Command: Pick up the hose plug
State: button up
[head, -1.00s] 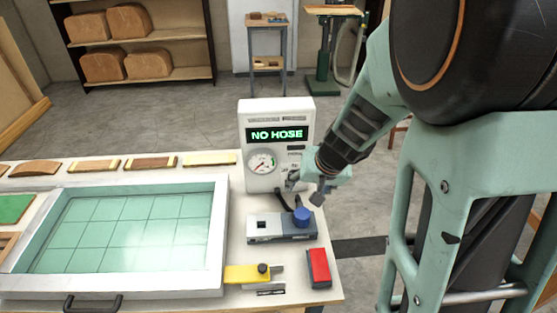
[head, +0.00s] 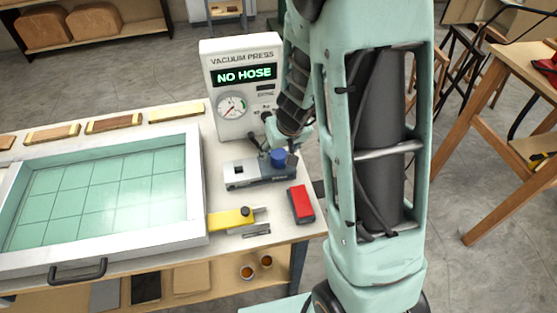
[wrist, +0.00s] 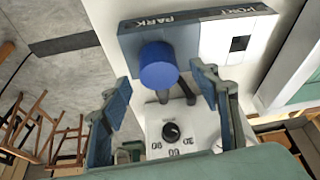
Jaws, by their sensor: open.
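The hose plug (head: 277,158) is a blue cylinder standing at the right end of a grey and white block (head: 247,174) on the bench. In the wrist view the blue plug (wrist: 157,66) sits at the dark side of the block, marked PARK; the pale side, marked PORT, has a square dark hole. A dark hose shows behind the plug. My gripper (wrist: 163,88) is open, its fingers spread to either side of the plug's line, apart from it and empty. In the head view my gripper (head: 290,138) is just behind the plug and partly hidden by my arm.
The vacuum press (head: 243,85) reads NO HOSE and stands close behind the block. A red block (head: 301,204) and a yellow clamp-like piece (head: 231,220) lie in front. A framed tray with green grid (head: 190,190) fills the left. A wooden table (head: 520,75) stands at right.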

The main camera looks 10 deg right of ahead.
jog(key=x, duration=0.2)
jog(key=shift+w+f+b, duration=0.1)
jog(key=shift+f+b, duration=0.15)
jog(key=shift+b, duration=0.05)
jog(key=c, duration=1.3)
jog(key=shift+r, duration=0.1)
